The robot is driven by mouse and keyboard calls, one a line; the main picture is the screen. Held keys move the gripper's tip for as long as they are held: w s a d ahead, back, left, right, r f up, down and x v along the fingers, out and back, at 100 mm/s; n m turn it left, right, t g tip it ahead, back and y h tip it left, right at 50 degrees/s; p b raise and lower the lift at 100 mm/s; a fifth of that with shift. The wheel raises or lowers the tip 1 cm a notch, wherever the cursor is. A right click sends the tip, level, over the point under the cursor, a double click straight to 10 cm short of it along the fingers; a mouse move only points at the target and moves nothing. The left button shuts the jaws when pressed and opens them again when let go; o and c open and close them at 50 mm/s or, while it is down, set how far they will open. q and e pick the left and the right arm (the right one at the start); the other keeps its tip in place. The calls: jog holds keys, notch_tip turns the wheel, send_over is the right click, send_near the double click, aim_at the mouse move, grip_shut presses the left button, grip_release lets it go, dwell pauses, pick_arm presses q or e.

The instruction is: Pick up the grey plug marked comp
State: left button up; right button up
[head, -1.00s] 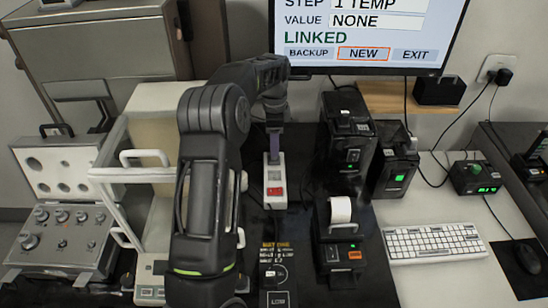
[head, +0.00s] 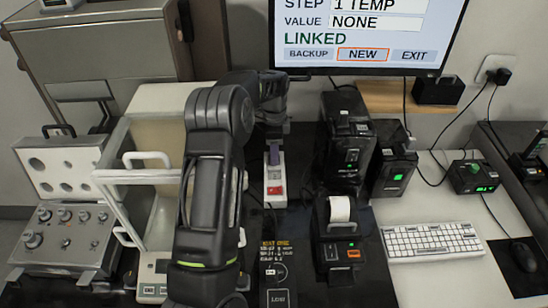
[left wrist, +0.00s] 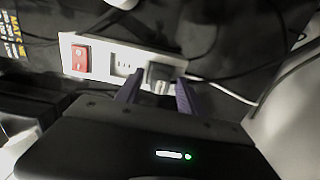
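A white power strip (head: 274,182) with a red switch lies on the dark table in the head view. It also shows across the left wrist view (left wrist: 102,57). A dark grey plug (left wrist: 159,74) sits in its socket at the right end there; any mark on it is too small to read. My left gripper (left wrist: 157,93) is open, with its purple fingers apart, one towards each side of the plug. I cannot tell if they touch it. In the head view my left gripper (head: 273,152) is over the strip's far end and hides the plug. My right gripper is not in view.
A black label printer (head: 340,245) and dark boxes (head: 347,135) stand right of the strip. A glass-sided balance (head: 152,285) is to the left, close to my arm. Cables run beside the strip in the left wrist view (left wrist: 222,92).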

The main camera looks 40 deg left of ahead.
pick_arm(q)
grip_shut()
jog(key=shift+r, duration=0.2)
dwell(0.6)
